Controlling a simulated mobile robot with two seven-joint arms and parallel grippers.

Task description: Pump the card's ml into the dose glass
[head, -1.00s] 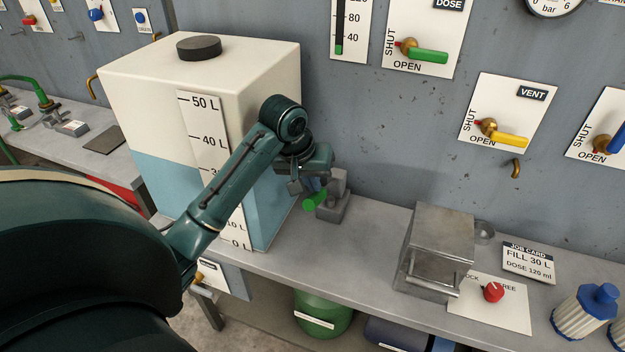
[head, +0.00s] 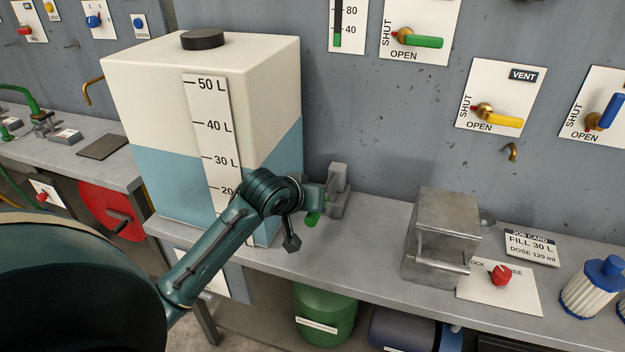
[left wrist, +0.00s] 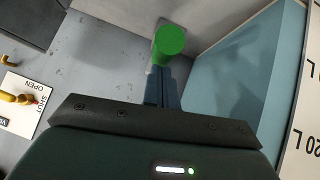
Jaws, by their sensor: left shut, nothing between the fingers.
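A small grey pump-like fixture (head: 338,188) stands on the bench beside the tank. Its green-ended handle (head: 313,219) points down toward the bench; its round green end also shows in the left wrist view (left wrist: 169,40). My left gripper (head: 318,196) is shut and empty, right at the handle; in the left wrist view its fingertips (left wrist: 162,72) are just below the green end. I cannot tell whether they touch. The job card (head: 532,246) reads FILL 30 L, DOSE 120 ml. A small clear glass (head: 487,223) is mostly hidden behind a metal block. My right gripper is out of view.
The white tank (head: 268,75) holds blue liquid to about the 30 L mark. The metal block (head: 440,232) and a red knob (head: 501,274) on a plate stand right. Wall valves with green (head: 420,41), yellow (head: 503,122) and blue (head: 611,110) handles are above.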

